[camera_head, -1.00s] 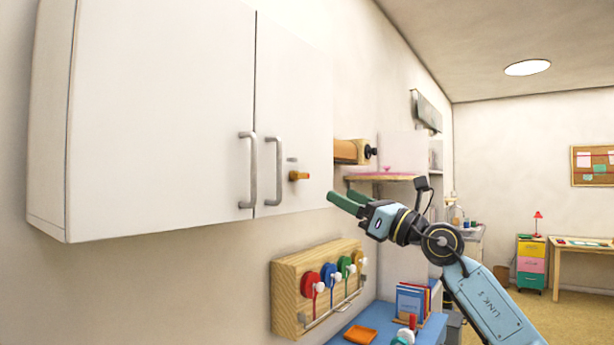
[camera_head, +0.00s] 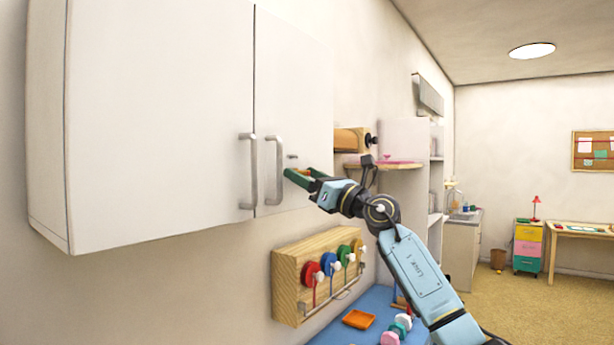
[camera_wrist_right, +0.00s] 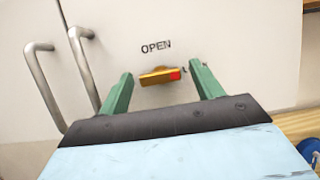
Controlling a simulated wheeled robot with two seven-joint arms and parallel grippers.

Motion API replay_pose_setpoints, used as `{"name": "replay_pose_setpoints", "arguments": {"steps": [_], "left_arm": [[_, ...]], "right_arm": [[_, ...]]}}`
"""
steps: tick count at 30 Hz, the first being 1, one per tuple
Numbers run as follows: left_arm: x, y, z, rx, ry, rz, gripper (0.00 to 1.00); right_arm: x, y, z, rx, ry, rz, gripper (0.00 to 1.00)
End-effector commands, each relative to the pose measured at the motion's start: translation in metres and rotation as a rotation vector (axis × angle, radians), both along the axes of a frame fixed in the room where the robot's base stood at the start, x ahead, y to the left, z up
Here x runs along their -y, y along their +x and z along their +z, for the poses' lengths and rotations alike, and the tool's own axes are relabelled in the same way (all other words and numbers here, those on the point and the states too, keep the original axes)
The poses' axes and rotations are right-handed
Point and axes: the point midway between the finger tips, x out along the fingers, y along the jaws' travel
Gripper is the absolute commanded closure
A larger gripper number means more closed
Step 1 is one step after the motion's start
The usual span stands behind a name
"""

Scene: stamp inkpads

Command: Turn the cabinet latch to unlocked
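The white wall cabinet (camera_head: 160,110) has two shut doors with grey bar handles (camera_head: 275,170). The orange latch (camera_wrist_right: 160,76) is on the right door, lying nearly horizontal, with a red end at its right and the word OPEN (camera_wrist_right: 156,47) above it. In the head view the latch is mostly hidden behind my right gripper's fingers. My right gripper (camera_head: 300,174), with green fingers, is open at the latch. In the wrist view the latch lies between the two spread fingers (camera_wrist_right: 160,85); I cannot tell whether either touches it. My left gripper is not in view.
A wooden board with coloured round pieces (camera_head: 318,270) hangs below the cabinet. A wooden shelf (camera_head: 375,166) juts out to the right of the cabinet.

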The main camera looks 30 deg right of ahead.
Motion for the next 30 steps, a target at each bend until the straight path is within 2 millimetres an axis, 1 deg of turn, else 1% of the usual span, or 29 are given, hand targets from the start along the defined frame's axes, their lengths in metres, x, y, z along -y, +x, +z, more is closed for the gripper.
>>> {"name": "replay_pose_setpoints", "arguments": {"steps": [1,2,10,16,20,26,30], "left_arm": [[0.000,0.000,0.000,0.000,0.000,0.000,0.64],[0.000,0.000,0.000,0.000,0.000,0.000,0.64],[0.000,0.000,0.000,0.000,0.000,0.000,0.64],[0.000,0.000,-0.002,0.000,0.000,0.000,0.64],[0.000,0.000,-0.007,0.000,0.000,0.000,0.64],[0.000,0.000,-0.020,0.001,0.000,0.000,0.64],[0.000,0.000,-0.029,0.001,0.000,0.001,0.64]], "right_arm": [[0.000,0.000,0.000,0.000,0.000,0.000,0.40],[0.000,0.000,0.000,0.000,0.000,0.000,0.44],[0.000,0.000,0.000,0.001,0.000,0.000,0.79],[0.000,0.000,0.000,0.005,-0.010,-0.001,0.79],[0.001,-0.001,0.000,0.020,-0.041,0.000,0.79],[0.002,0.000,-0.002,0.063,-0.147,-0.001,0.79],[0.003,0.000,-0.001,0.109,-0.256,0.000,0.79]]}}
